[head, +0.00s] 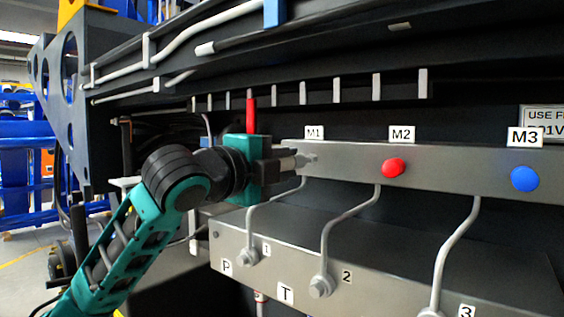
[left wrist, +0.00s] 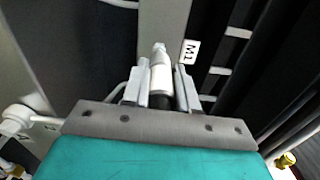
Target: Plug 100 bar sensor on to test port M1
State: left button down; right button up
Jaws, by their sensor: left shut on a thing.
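My left gripper (head: 284,163) is at the left end of the grey port block, below the M1 label (head: 314,133). It is shut on the sensor (left wrist: 160,76), a short pale silver cylinder with a dark rear part between the fingers. The left wrist view shows the fingers (left wrist: 162,92) on both sides of it. The sensor points at the M1 port (head: 309,158), and its front end is at or touching the port. I cannot tell whether it is seated. The M1 label (left wrist: 189,51) also shows there. My right gripper is not in view.
The port block (head: 455,170) also carries a red cap (head: 393,168) under M2 and a blue cap (head: 525,178) under M3. Bent pipes (head: 341,222) run down to a lower metal block (head: 385,275). A ribbed dark beam (head: 335,85) hangs above my gripper.

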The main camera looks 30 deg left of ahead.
pick_arm(q)
jog(key=shift+w, duration=0.2)
jog(key=shift+w+d+p, duration=0.1)
jog(key=shift+w+p, duration=0.8)
jog(key=shift+w, duration=0.15)
jog(key=c, duration=0.8)
grip_release()
